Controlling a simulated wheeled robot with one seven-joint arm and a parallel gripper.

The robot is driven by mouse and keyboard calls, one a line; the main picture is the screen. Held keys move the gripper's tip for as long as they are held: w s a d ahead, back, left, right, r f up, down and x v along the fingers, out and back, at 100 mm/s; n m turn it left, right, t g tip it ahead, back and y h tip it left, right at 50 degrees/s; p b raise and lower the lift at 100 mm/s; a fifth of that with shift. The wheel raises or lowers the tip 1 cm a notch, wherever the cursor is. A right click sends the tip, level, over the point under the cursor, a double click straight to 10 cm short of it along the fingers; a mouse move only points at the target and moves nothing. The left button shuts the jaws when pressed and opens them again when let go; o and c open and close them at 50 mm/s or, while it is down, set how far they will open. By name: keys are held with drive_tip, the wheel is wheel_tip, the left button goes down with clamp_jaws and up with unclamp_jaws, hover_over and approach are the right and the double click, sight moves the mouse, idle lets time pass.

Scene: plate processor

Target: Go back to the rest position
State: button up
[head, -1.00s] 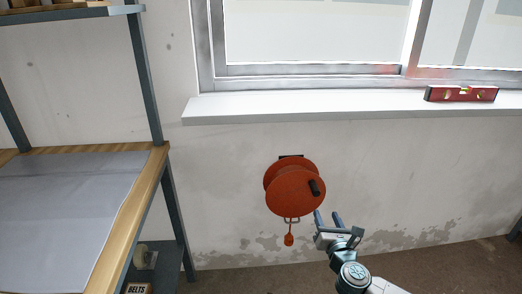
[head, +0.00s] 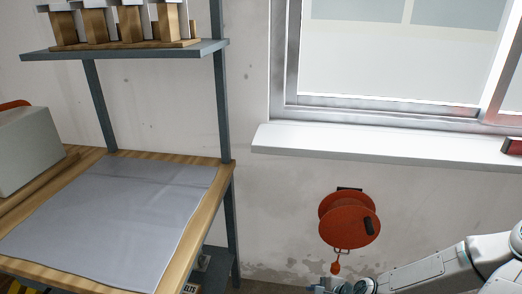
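My arm (head: 440,270) reaches in from the lower right of the head view. My gripper (head: 318,286) is at the bottom edge, mostly cut off by the frame, below the orange-red hose or cable reel (head: 349,220) on the wall. I cannot tell whether its fingers are open or shut, and no held object shows.
A workbench (head: 226,178) with a grey mat (head: 110,225) stands at the left. A shelf (head: 130,52) above it holds several wooden blocks. A grey box (head: 30,148) sits at the bench's far left. A window sill (head: 380,148) carries a red level (head: 513,146).

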drive_tip(key=s+r+n+h+p, duration=0.2)
drive_tip(key=s+r+n+p, duration=0.2)
drive_tip(key=r, duration=1)
drive_tip(key=s+r+n+g+h+p, duration=0.1)
drive_tip(key=s+r+n+p, duration=0.3)
drive_tip(key=r, duration=1)
drive_tip(key=s+r+n+g+h+p, duration=0.1)
drive_tip(key=s+r+n+h+p, duration=0.2)
drive_tip(key=r+n, duration=0.6)
drive_tip(key=p+v, duration=0.2)
drive_tip(key=v, duration=0.3)
drive_tip(key=shift+p, duration=0.4)
drive_tip(key=shift+a, duration=0.1)
drive_tip(key=shift+c, duration=1.1)
